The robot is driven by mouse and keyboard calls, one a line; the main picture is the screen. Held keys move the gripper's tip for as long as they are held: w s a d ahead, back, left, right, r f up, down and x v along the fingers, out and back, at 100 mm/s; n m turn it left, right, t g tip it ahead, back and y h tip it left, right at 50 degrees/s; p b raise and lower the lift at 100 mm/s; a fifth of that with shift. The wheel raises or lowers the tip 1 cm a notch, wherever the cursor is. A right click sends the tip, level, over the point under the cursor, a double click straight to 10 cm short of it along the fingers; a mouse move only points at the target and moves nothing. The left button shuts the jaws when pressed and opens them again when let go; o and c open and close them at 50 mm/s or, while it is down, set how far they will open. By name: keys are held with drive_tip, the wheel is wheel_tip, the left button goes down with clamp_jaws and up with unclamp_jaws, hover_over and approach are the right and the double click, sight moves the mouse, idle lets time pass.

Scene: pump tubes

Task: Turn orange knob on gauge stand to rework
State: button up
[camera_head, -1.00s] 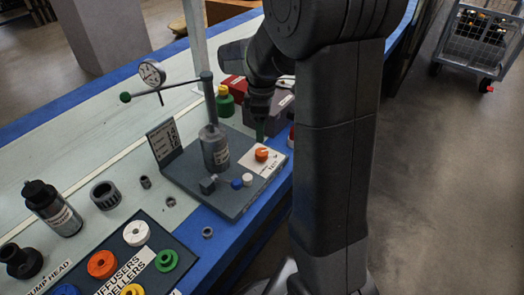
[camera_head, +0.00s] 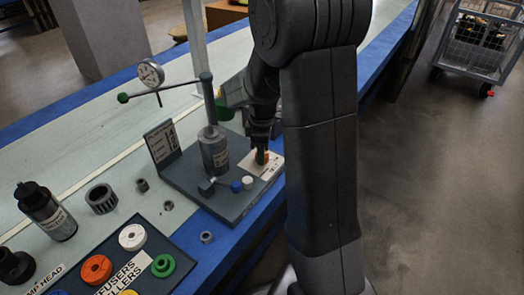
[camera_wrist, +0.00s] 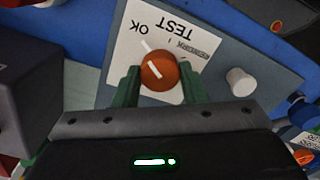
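The gauge stand (camera_head: 190,187) is a dark grey base on the bench with a grey post and a dial gauge (camera_head: 151,75) on a side arm. Its orange knob (camera_wrist: 158,72) sits on a white label (camera_wrist: 122,58) and also shows, partly hidden, in the head view (camera_head: 266,157). The knob's white line points up-left in the wrist view, toward a tick near "OK". "TEST" reads upside down to the right, with a smaller, hard-to-read word below it. My gripper (camera_wrist: 159,80) is open, its green fingers on either side of the knob; I cannot tell if they touch.
A black bottle (camera_head: 47,212), grey fittings and a tray of coloured rings (camera_head: 117,270) lie at the left. A dark box (camera_wrist: 25,95) is close at left in the wrist view.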

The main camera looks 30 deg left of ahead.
drive_tip(key=c, duration=0.4)
drive_tip(key=m+p, duration=0.2)
drive_tip(key=m, duration=0.2)
drive_tip(key=shift+r+p, duration=0.1)
drive_tip(key=shift+p, duration=0.2)
drive_tip(key=m+p, duration=0.2)
drive_tip(key=m, duration=0.5)
drive_tip(key=m+p, duration=0.1)
drive_tip(key=m, duration=0.4)
drive_tip(key=m+p, duration=0.1)
drive_tip(key=m, duration=0.4)
drive_tip(key=shift+m, duration=0.4)
